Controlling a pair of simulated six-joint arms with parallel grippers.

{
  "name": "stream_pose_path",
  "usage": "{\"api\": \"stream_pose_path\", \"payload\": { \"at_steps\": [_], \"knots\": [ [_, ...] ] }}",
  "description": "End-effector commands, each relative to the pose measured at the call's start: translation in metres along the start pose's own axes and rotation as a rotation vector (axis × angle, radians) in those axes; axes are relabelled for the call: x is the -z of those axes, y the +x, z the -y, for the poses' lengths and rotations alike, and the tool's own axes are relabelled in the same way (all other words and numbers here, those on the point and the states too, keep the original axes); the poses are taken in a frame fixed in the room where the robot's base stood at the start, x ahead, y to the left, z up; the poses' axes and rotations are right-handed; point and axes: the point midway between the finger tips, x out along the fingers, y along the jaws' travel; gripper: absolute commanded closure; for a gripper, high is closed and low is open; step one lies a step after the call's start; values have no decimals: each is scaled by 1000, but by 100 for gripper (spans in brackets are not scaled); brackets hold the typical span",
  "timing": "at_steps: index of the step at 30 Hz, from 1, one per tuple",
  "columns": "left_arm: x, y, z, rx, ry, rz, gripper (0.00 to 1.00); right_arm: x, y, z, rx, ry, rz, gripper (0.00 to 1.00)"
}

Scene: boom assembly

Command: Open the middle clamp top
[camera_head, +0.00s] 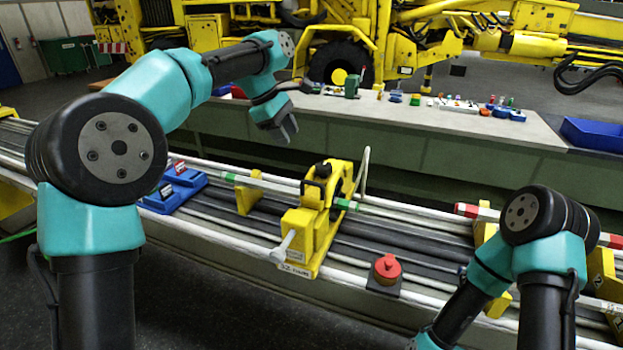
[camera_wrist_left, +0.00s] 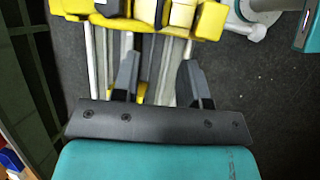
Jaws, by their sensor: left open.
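The yellow middle clamp (camera_head: 312,222) stands on the rails at the centre, with a black handle on its upper part and a pale lever sticking out at the front. A rod with green bands (camera_head: 270,186) runs through it. Whether its top is open is hard to tell. My left gripper (camera_head: 290,138) is open and empty, above and behind the clamp, apart from it. In the left wrist view its two fingers (camera_wrist_left: 158,68) are spread, with yellow clamp parts (camera_wrist_left: 140,26) beyond them at the top edge. My right gripper is out of view; only its arm shows at lower right.
A blue block holder (camera_head: 175,190) sits on the rails at left. A yellow support (camera_head: 247,193) stands left of the clamp. A red knob (camera_head: 388,268) is at front right. A long bench (camera_head: 420,122) with small parts and a blue tray (camera_head: 592,134) lies behind.

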Motion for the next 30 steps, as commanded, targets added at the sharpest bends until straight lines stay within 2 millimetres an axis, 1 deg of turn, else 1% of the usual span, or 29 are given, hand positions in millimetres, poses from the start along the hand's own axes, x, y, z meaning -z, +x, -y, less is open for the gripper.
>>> {"api": "stream_pose_path", "payload": {
  "at_steps": [3, 21, 24, 30],
  "knots": [
    [0, 21, 0, 3, 0, 0, 60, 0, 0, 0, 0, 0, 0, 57],
    [0, 122, 0, 3, 0, 0, 60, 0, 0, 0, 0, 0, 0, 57],
    [0, 135, 0, 2, 0, 0, 60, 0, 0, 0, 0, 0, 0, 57],
    [0, 149, 0, 1, 0, 0, 60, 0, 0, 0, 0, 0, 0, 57]
  ]
}}
